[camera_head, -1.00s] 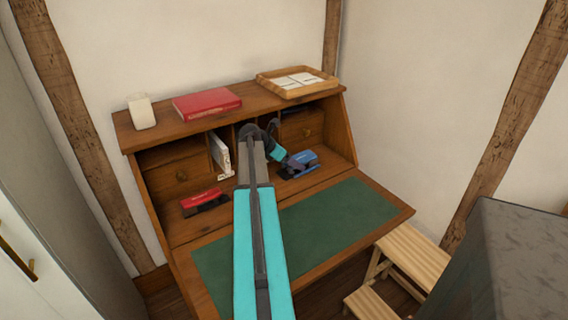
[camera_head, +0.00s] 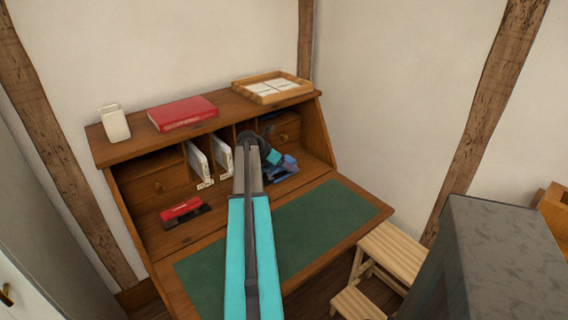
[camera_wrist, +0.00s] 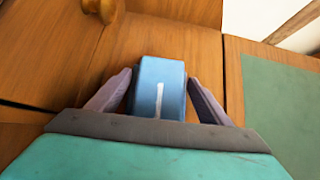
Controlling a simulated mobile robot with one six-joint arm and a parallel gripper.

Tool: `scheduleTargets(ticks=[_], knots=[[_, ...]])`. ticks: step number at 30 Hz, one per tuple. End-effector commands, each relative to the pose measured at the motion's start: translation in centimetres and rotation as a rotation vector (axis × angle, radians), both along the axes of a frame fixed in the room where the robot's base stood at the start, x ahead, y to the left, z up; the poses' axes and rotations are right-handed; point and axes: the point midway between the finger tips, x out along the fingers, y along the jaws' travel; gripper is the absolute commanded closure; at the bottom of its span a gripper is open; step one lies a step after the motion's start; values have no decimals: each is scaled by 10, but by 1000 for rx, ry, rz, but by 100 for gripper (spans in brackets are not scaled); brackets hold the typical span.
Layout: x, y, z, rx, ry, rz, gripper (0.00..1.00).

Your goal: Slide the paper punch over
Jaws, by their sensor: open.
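The blue paper punch (camera_head: 287,170) sits on the desk's inner shelf, right of centre, partly hidden by my arm in the head view. In the wrist view the blue punch (camera_wrist: 160,88) stands between the two fingers of my gripper (camera_wrist: 159,76), its pale mark facing up. The fingers are open, one on each side, with a narrow gap showing at each. In the head view my gripper (camera_head: 277,163) reaches down at the punch's left side, its fingers hard to make out.
A red desk tool with a dark base (camera_head: 182,210) lies on the shelf to the left. White upright items (camera_head: 199,160) stand in the cubbies. The green writing surface (camera_head: 325,225) is clear. A red book (camera_head: 182,113), white container (camera_head: 114,124) and wooden tray (camera_head: 240,88) stand on top.

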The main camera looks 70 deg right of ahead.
Motion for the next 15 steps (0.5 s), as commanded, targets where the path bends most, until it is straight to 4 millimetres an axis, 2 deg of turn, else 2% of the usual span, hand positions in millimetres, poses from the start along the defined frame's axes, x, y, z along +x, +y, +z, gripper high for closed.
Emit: scheduleTargets(ticks=[3, 15], knots=[[0, 0, 0, 0, 0, 0, 28], [-1, 0, 0, 0, 0, -1, 93]])
